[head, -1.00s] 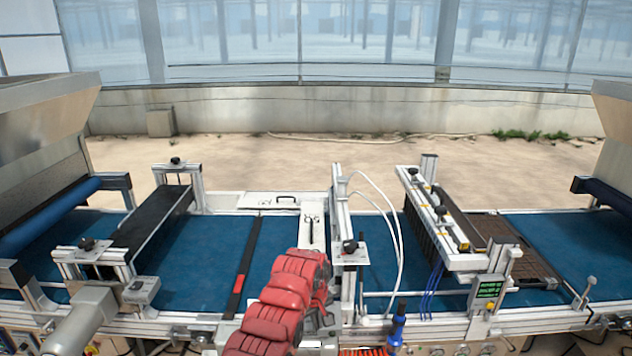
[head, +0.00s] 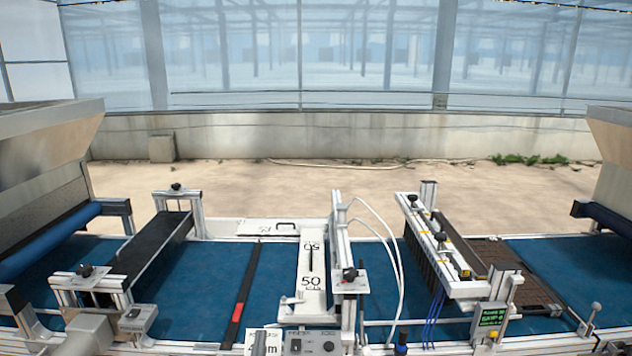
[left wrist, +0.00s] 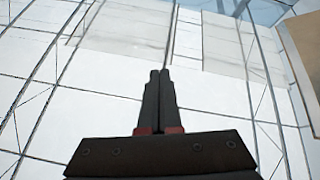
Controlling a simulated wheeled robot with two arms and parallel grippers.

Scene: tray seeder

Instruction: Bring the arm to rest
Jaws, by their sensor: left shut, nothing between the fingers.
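My left gripper (left wrist: 158,76) shows in the left wrist view with its two dark fingers side by side and touching. It is shut and empty, and it points toward pale glazed greenhouse panels, away from the seeder. In the head view I cannot make out the left gripper clearly, and no red arm link shows over the machine. My right gripper is in neither view.
The tray seeder's blue belt (head: 195,285) runs across the front. A seeding bar (head: 440,245) stands over a dark tray (head: 512,262) at right. Metal hoppers (head: 40,145) rise at both sides. Bare floor lies behind.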

